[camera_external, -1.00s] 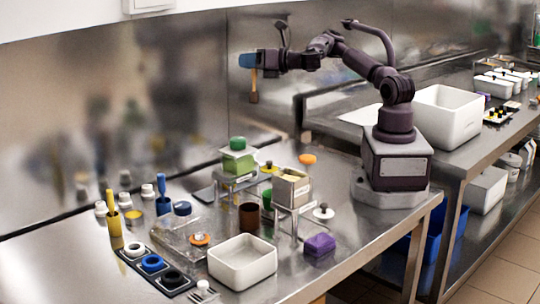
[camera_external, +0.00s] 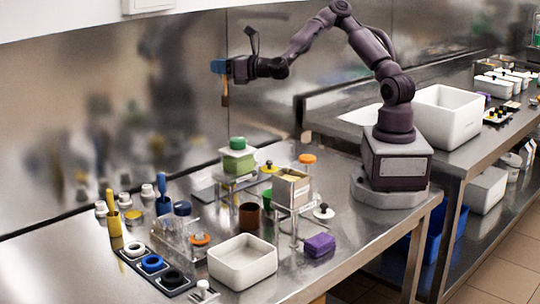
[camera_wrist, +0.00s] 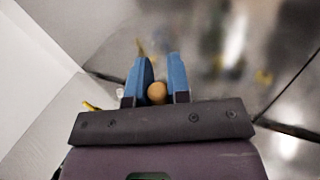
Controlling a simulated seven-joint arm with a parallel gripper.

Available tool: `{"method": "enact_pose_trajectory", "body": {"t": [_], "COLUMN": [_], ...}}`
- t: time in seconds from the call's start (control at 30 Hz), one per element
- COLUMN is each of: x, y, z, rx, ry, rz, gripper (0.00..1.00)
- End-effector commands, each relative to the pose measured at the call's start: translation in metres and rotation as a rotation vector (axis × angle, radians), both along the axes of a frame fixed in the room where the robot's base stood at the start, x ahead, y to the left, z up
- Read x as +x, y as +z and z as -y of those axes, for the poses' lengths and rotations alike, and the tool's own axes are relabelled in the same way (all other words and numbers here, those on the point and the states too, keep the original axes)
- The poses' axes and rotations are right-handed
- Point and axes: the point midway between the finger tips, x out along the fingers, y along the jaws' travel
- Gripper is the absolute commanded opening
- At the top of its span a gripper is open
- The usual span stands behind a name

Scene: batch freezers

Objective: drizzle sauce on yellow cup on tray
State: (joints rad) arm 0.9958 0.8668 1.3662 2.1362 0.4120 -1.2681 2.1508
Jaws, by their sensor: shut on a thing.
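My gripper (camera_external: 218,67) is high above the back of the table, at the left end of my outstretched arm. Its blue fingers (camera_wrist: 155,82) are shut on a brown utensil with a rounded tan end (camera_wrist: 157,93), which hangs straight down (camera_external: 225,92) and touches nothing below. A dark tray (camera_external: 176,291) lies at the table's front left, well below and left of my gripper. It carries a black cup (camera_external: 172,277), a blue cup (camera_external: 152,263) and a rear cup (camera_external: 134,249) that looks yellowish but is too small to be sure. No sauce can be made out.
A white bin (camera_external: 242,275) stands right of the tray, with a brown pot (camera_external: 249,217) behind it. Clear stands carry a green-lidded container (camera_external: 238,160) and a box (camera_external: 291,188).

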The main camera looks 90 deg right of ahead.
Motion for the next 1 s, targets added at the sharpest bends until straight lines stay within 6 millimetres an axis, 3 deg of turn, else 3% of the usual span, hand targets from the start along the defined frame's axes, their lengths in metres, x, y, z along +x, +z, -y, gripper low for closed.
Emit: {"method": "enact_pose_trajectory", "body": {"t": [0.47,1.0], "x": [0.0,0.0], "y": [-0.097,-0.141], "z": [-0.002,-0.001], "rx": [-0.056,-0.066], "ry": [0.003,0.001], "rz": [-0.005,-0.004], "gripper": [0.0,0.0]}}
